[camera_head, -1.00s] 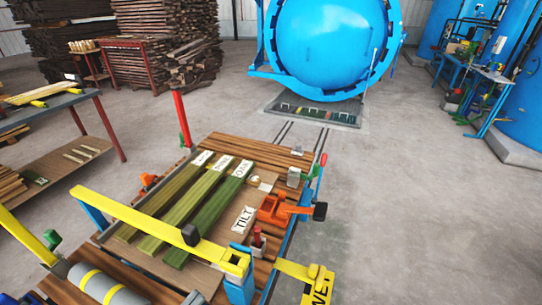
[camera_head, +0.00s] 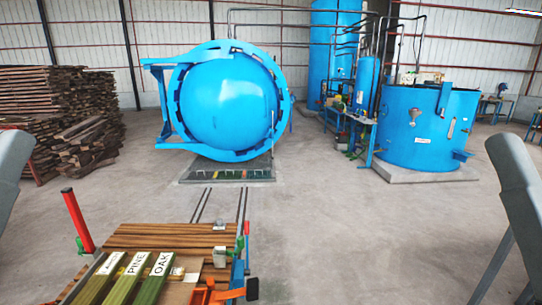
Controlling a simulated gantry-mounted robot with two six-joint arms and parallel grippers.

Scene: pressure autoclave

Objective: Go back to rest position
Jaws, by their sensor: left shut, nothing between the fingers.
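My left arm (camera_head: 12,165) shows as a pale grey part at the left edge, over the floor and away from the cart. Its gripper is shut and empty, though its fingers are hard to make out. My right arm (camera_head: 518,185) shows as a pale grey part with a dark link at the right edge. Its gripper is out of view. Neither arm touches the cart or the autoclave.
A slatted wooden cart (camera_head: 165,236) stands low in front with labelled boards, including PINE (camera_head: 128,278) and OAK (camera_head: 152,280). A red post (camera_head: 78,222) rises at its left. The blue autoclave (camera_head: 228,103) and blue tank (camera_head: 425,135) stand behind. Floor right of the cart is clear.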

